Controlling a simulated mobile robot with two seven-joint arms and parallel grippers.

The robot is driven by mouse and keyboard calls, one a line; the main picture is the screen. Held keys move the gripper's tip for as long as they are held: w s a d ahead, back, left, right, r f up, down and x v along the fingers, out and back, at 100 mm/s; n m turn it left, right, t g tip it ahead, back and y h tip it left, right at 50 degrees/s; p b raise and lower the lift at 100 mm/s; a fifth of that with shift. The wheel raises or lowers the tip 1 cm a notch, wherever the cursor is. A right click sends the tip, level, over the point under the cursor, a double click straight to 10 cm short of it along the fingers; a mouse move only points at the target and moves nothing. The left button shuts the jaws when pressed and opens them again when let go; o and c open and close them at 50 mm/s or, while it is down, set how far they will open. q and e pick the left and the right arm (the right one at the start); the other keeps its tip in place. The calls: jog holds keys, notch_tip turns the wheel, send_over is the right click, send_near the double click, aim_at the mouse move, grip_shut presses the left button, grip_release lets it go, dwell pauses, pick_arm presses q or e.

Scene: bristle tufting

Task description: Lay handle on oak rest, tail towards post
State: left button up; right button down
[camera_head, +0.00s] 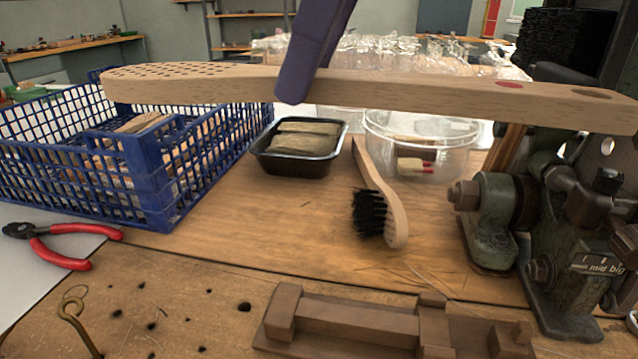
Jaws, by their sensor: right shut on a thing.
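A long pale wooden handle (420,88) spans the upper part of the head view, held in the air. Its wider left end has rows of small holes; its narrow right end has a red spot and a dark hole. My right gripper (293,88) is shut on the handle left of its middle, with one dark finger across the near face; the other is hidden. A brown wooden rest (360,322) with raised blocks lies on the bench at the bottom, apart from the handle. I cannot tell which piece is the post. My left gripper is not seen.
A blue crate (150,190), black tray of bristle bundles (290,170), clear tub (425,165) and finished brush (380,205) stand behind. A green machine (490,225) is at right. Red pliers (60,250) and a brass hook (75,325) are at left.

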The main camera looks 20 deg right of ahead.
jog(key=b, duration=0.3)
send_over(304, 306)
jog(key=f, duration=1)
jog(key=d+f, duration=0.1)
jog(key=f, duration=0.4)
jog(key=shift+s+f, duration=0.3)
jog(key=shift+s, duration=0.05)
notch_tip(304, 306, down, 4)
jog(key=shift+f+b, duration=0.15)
jog(key=shift+b, duration=0.15)
jog(key=shift+f, duration=0.1)
jog(key=shift+c, duration=2.4)
grip_release()
jog(key=shift+r, duration=0.45)
jog(key=p+v, duration=0.2)
jog(key=v, duration=0.9)
jog(key=shift+d+r, duration=0.15)
jog(key=shift+d, duration=0.05)
